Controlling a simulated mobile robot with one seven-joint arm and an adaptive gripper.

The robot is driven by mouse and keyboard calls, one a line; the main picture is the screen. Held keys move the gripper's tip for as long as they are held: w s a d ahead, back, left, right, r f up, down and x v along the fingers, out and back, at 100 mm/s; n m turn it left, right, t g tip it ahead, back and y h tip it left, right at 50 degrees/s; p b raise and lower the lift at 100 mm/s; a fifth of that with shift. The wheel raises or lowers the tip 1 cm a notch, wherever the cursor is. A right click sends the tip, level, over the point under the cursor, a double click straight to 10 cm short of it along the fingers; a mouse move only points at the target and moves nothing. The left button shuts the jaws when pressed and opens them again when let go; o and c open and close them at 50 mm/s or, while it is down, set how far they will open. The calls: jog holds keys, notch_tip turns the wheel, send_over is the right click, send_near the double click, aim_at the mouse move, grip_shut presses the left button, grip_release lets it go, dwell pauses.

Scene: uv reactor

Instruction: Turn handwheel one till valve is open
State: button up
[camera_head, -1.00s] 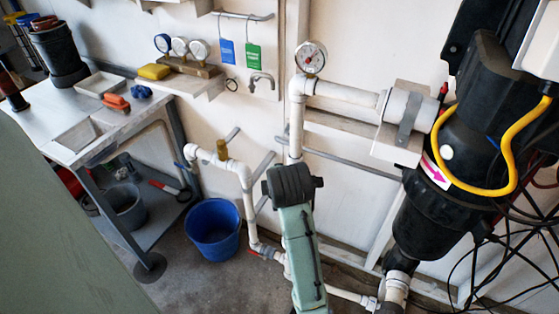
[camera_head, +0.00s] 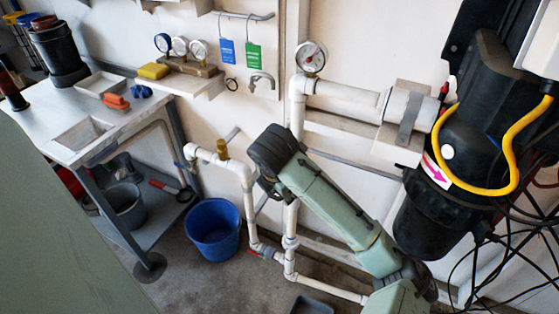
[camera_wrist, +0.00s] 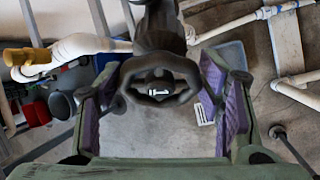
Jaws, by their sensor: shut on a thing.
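Handwheel one, a dark round wheel (camera_wrist: 128,72) with a small white mark on its hub, is in the middle of the wrist view. My gripper (camera_wrist: 160,100) has its purple-padded fingers on the left and right sides of the wheel and is shut on its rim. The dark valve body (camera_wrist: 160,28) continues beyond the wheel. In the head view my arm crosses the middle, and I cannot make out the gripper or the wheel there. How far the valve is open cannot be told.
White pipes (camera_head: 247,190) with a brass fitting (camera_head: 222,150) run along the wall. A blue bucket (camera_head: 213,228) stands on the floor. A workbench (camera_head: 75,110) is at left. A black reactor housing (camera_head: 445,215) with a yellow hose (camera_head: 512,150) and loose cables is at right.

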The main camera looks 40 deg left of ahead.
jog(key=n+h, duration=0.2)
jog(key=n, duration=0.2)
jog(key=n+h, duration=0.1)
jog(key=n, duration=0.2)
jog(key=shift+a+t, duration=0.1)
jog(key=shift+t, duration=0.2)
jog(key=n+t+h, duration=0.1)
jog(key=n, duration=0.2)
jog(key=n+h, duration=0.1)
jog(key=n, duration=0.2)
jog(key=shift+s+a+f+t, duration=0.1)
jog(key=shift+s+t, duration=0.05)
jog(key=shift+t, duration=0.25)
jog(key=n+t+h, duration=0.1)
jog(key=n, duration=0.2)
jog(key=shift+n, duration=0.4)
jog(key=n+t, duration=0.2)
jog(key=n, duration=0.2)
jog(key=shift+s+f, duration=0.1)
jog(key=shift+s, duration=0.05)
jog(key=n+t, duration=0.1)
jog(key=n, duration=0.1)
jog(key=n+y, duration=0.1)
jog(key=n, duration=0.2)
jog(key=shift+n+t, duration=0.3)
jog(key=shift+t, duration=0.1)
jog(key=shift+n+t+y, duration=0.5)
jog(key=shift+n+y, duration=0.1)
jog(key=shift+n, duration=1)
jog(key=shift+f, duration=0.1)
